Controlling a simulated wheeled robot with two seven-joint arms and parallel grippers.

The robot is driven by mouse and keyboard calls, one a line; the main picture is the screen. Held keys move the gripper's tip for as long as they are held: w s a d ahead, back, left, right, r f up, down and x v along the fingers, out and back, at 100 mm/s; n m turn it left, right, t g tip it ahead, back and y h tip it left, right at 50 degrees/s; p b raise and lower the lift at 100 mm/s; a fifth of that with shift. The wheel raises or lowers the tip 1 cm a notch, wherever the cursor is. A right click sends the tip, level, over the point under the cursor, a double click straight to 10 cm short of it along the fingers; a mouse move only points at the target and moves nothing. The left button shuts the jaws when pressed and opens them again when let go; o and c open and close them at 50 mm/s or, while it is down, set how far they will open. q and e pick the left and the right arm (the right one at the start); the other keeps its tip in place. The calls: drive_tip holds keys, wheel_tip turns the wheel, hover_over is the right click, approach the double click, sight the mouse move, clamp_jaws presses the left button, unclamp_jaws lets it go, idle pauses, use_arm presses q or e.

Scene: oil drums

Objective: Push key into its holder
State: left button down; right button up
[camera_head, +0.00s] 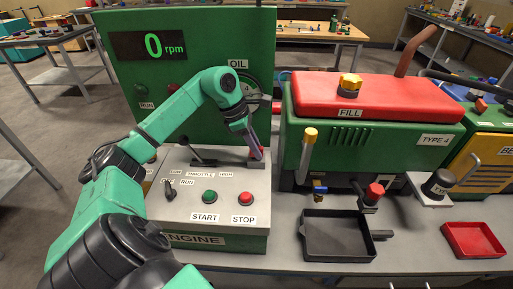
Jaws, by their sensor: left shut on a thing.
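My left gripper (257,152) reaches over the top right of the grey engine control panel (235,186). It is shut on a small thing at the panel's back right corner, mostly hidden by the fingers. A little red shows at the fingertips; I cannot tell whether this is the key. A dark slot-like base (247,164) lies just below the fingertips. I cannot tell whether the held thing touches it. A black switch (169,190) stands at the OFF/RUN label on the panel's left. My right gripper is not in view.
The panel has a throttle lever (188,150), a green START button (210,197) and a red STOP button (244,198). The green display board (200,50) reads 0 rpm. Right of the panel are the red-topped machine (375,95), a black tray (338,236) and a red tray (474,240).

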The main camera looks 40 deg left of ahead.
use_arm(q)
drive_tip(key=shift+f, duration=0.15)
drive_tip(key=c, duration=0.7)
unclamp_jaws()
drive_tip(key=shift+s+a+r, duration=0.1)
drive_tip(key=shift+a+r, duration=0.1)
drive_tip(key=shift+r, duration=0.2)
drive_tip(key=b+v, duration=0.1)
drive_tip(key=v, duration=0.4)
drive_tip(key=p+v, duration=0.2)
drive_tip(key=v, duration=0.6)
drive_tip(key=shift+s+r, duration=0.1)
drive_tip(key=shift+r, duration=0.25)
